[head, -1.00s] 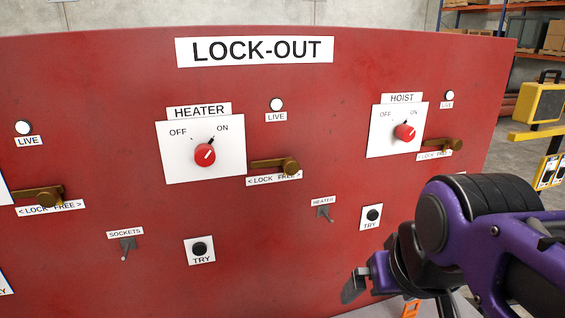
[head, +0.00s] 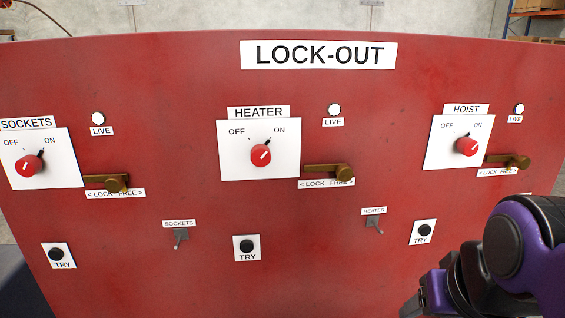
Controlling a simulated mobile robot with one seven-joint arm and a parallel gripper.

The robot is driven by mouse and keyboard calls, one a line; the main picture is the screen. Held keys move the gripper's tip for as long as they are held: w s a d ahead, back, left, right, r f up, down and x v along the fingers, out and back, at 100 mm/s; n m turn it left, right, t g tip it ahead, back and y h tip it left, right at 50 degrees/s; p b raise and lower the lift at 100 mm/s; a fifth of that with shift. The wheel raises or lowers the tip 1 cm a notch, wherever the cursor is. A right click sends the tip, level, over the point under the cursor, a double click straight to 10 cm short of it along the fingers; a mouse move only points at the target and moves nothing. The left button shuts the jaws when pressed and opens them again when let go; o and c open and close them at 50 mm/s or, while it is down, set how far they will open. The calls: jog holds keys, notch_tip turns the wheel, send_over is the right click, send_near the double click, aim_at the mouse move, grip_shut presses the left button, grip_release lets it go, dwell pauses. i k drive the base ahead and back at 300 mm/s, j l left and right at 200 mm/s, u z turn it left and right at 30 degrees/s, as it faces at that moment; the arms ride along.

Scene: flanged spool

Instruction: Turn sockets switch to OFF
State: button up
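The sockets switch is a red rotary knob (head: 29,165) on a white plate (head: 60,172) at the far left of the head view, under a SOCKETS label (head: 27,124). Its white pointer mark leans up and right, toward ON. A white LIVE lamp (head: 98,119) and a brass lock lever (head: 114,184) sit to its right. A small toggle (head: 180,236), also labelled SOCKETS, is lower on the panel. My arm is at the lower right, far from the knob. My gripper's fingertips are outside the picture.
The red LOCK-OUT panel (head: 330,110) fills the view. It also carries a HEATER knob (head: 261,155), a HOIST knob (head: 467,145), their brass levers, a HEATER toggle (head: 374,226) and black TRY buttons, one at lower left (head: 56,254). The space before the panel's left and middle looks clear.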

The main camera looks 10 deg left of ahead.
aim_at(27, 166)
jog(key=k+j+u, duration=0.1)
jog(key=u, duration=1.9)
jog(key=i+j+z, duration=0.15)
jog(key=j, duration=0.15)
jog(key=i+j+z, duration=0.1)
jog(key=j, duration=0.15)
jog(key=j+u, duration=0.15)
jog(key=j, duration=0.3)
jog(key=l+z, duration=0.2)
jog(key=l, duration=0.2)
